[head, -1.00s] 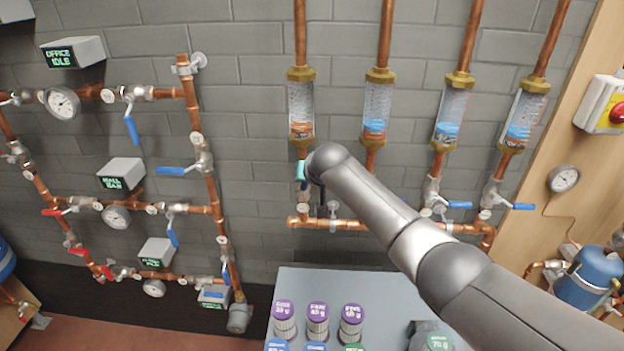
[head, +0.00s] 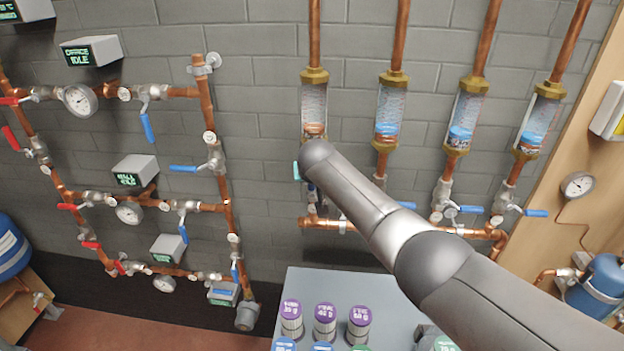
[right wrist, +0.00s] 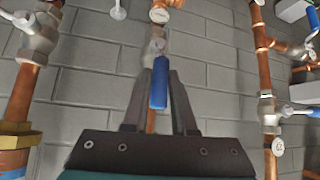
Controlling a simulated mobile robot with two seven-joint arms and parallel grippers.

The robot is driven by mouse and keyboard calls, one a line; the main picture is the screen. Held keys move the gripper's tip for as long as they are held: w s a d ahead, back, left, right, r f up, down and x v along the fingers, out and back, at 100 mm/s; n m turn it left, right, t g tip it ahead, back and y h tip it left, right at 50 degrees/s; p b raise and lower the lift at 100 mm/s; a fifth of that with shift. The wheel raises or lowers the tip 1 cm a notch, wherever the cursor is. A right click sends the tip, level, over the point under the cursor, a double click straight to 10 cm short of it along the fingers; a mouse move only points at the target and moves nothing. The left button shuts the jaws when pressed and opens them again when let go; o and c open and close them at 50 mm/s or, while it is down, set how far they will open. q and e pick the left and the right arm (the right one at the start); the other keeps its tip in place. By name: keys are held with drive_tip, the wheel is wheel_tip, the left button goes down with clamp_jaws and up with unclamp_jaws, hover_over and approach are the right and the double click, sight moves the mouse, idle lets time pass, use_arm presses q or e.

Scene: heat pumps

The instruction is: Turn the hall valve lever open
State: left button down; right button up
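The only lever at my right gripper (right wrist: 161,75) is a blue valve lever (right wrist: 160,83) on a vertical copper pipe. In the right wrist view it stands between the two dark fingers, lined up with the pipe, with narrow gaps beside it; the fingers look open. No label marks it as the hall valve. In the head view my right arm covers this valve below the leftmost sight glass (head: 314,104); only a teal bit of the gripper shows. A HALL display (head: 136,170) hangs on the left pipework. My left gripper is not in view.
Neighbouring sight glasses (head: 389,112) and blue levers (head: 536,213) stand to the right. Left pipework has a gauge (head: 80,100), red levers and blue levers (head: 148,127). A grey bench (head: 390,290) with several purple-capped jars (head: 325,322) is below.

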drive_tip(key=o, duration=0.4)
drive_tip(key=p+v, duration=0.1)
drive_tip(key=v, duration=1.4)
idle(0.4)
drive_tip(key=shift+s, duration=0.1)
